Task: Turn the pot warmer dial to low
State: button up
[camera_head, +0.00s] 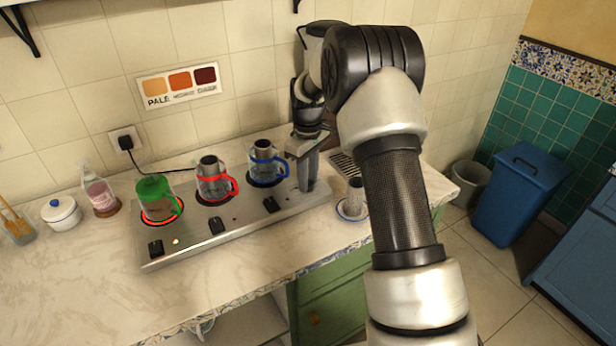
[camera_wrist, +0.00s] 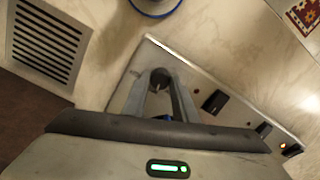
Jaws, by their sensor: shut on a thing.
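The pot warmer is a long metal plate (camera_head: 240,228) on the counter, also in the wrist view (camera_wrist: 190,70). It carries a green-lidded pot (camera_head: 157,198) over a glowing red ring, a red-banded pot (camera_head: 213,182) and a blue-banded pot (camera_head: 265,165). Three black dials line its front: left (camera_head: 156,248), middle (camera_head: 216,225), right (camera_head: 271,204). An orange light (camera_head: 176,241) glows beside the left one. My gripper (camera_head: 312,188) points down at the plate's right end. In the wrist view its fingers are shut on a dark round knob (camera_wrist: 159,77), partly hidden; its setting cannot be read.
A blue-rimmed saucer (camera_head: 344,214) lies just right of the plate. A dark grille (camera_wrist: 45,44) lies beside it. A colour chart (camera_head: 180,85) hangs above. A white jar (camera_head: 61,213) and pink bottle (camera_head: 99,193) stand left. The counter's front left is clear.

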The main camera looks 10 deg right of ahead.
jog(key=n+p, duration=0.1)
jog(key=n, duration=0.3)
jog(key=shift+r+n, duration=0.15)
jog(key=shift+n, duration=0.15)
jog(key=shift+n+p, duration=0.65)
jog(key=shift+n, duration=1.25)
jog(key=o, duration=1)
jog(key=shift+o, duration=0.2)
notch_tip(320, 180, up, 17)
jog(key=p, duration=0.1)
jog(key=shift+r, duration=0.15)
